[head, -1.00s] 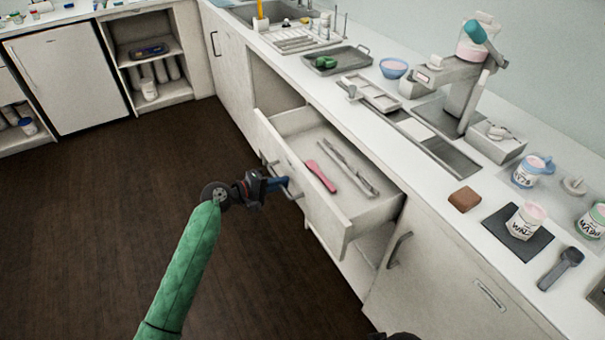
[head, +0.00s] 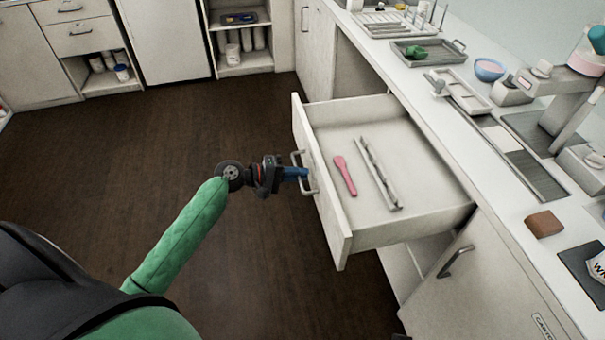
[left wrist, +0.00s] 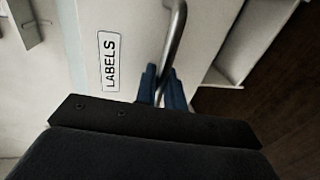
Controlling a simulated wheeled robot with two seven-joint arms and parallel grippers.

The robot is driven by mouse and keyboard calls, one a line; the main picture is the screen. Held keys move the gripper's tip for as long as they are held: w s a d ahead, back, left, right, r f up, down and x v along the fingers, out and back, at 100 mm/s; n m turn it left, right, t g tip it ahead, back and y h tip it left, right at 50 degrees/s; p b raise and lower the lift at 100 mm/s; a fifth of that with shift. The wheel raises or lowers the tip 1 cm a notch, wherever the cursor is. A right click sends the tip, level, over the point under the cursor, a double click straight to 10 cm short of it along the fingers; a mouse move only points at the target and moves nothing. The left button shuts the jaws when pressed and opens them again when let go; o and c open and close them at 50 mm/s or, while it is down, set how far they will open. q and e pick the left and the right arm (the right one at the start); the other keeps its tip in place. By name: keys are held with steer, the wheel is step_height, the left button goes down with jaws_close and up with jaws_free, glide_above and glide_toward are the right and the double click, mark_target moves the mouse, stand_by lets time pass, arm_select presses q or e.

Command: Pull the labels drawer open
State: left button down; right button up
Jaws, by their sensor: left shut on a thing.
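The labels drawer (head: 322,192) stands well out from the counter in the head view. Inside it lie a pink spatula-like tool (head: 345,176) and a long metal tool (head: 379,172). Its front carries a LABELS plate (left wrist: 109,62) in the left wrist view. My left gripper (head: 303,174) is at the drawer front, its blue fingers shut on the bar handle (head: 311,187). The left wrist view shows the handle (left wrist: 177,35) passing between the blue fingertips (left wrist: 161,85). My right gripper is not in view.
The counter (head: 420,98) on the right holds a tray with a green item (head: 416,51), a blue bowl (head: 488,69), a brown block (head: 544,224) and a mixer-like machine (head: 570,95). A closed cupboard door (head: 480,285) adjoins the drawer. Dark floor (head: 130,160) on the left is clear.

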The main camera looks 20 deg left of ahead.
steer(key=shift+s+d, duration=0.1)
arm_select(q)
steer(key=c, duration=1.6)
jaws_free()
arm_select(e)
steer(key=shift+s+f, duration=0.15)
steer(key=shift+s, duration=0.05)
